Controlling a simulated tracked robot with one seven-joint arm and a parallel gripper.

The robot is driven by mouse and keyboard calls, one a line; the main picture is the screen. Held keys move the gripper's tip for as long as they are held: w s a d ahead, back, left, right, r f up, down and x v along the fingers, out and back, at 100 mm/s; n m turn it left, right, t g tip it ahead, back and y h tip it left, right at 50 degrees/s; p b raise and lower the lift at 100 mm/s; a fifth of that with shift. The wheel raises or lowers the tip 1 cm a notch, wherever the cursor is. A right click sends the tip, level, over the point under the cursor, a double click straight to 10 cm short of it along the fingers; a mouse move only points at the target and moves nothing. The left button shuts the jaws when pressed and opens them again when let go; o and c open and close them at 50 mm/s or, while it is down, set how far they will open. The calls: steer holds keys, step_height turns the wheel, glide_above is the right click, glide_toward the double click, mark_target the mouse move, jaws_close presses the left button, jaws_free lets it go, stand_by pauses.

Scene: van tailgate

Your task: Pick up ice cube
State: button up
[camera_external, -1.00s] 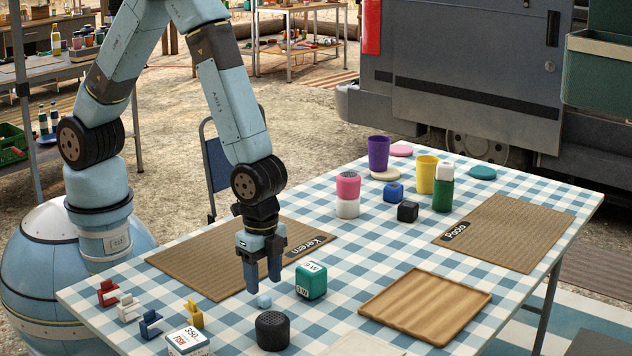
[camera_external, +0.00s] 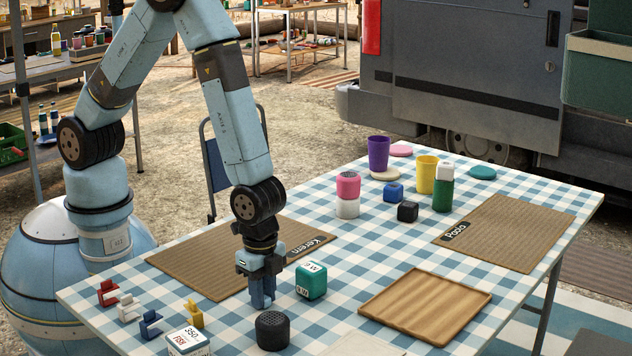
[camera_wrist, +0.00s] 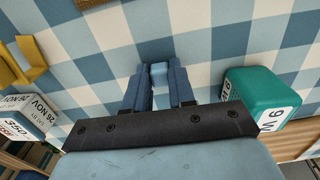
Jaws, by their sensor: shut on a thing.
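My gripper (camera_external: 262,297) points straight down, low over the blue-and-white checked tablecloth, with its fingers close together. In the wrist view my gripper (camera_wrist: 160,85) is shut on a small pale blue ice cube (camera_wrist: 159,71), which shows between the fingertips. In the external view the fingers hide the ice cube. I cannot tell whether the cube touches the cloth.
Small colored clips and a white labelled box (camera_external: 188,342) lie to the left. A wooden tray (camera_external: 425,304) lies farther right.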

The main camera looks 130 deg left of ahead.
jaws_close()
steer(key=shift+r, duration=0.1)
